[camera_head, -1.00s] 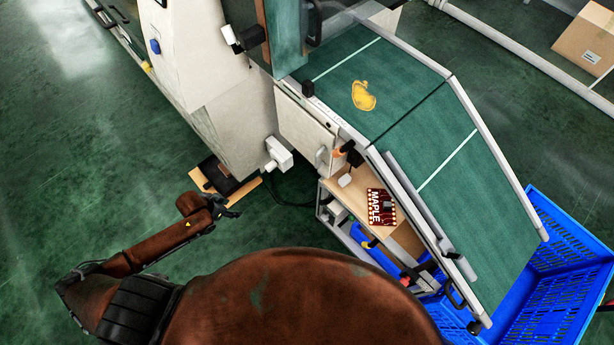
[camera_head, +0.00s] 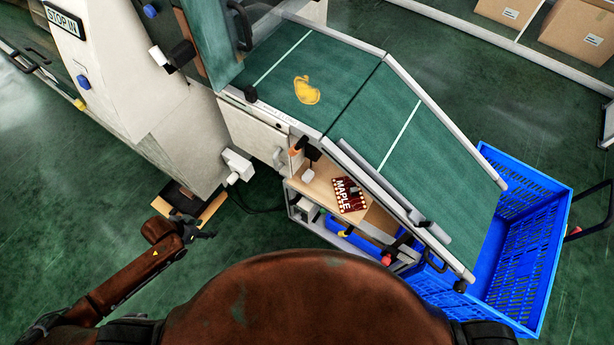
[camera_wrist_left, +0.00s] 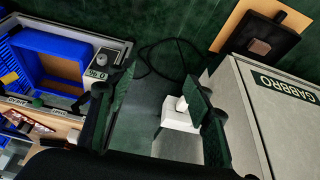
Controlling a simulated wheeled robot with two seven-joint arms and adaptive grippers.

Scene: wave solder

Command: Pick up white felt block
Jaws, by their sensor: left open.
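A small white block (camera_head: 308,175), which looks like the felt block, lies on the wooden shelf (camera_head: 322,184) under the green conveyor, left of the red MAPLE board (camera_head: 349,195). My left gripper (camera_head: 204,235) is open and empty, well to the left of the shelf over the green floor. In the left wrist view, its two dark fingers (camera_wrist_left: 160,95) stand apart with floor and a white machine fitting (camera_wrist_left: 180,118) showing beyond them. The shelf and MAPLE board (camera_wrist_left: 28,123) show at that view's left edge. I cannot make out the block there for certain. My right gripper is not in view.
The white machine (camera_head: 170,125) with a fitting (camera_head: 238,164) stands beyond my left gripper. Floor between gripper and shelf is clear.

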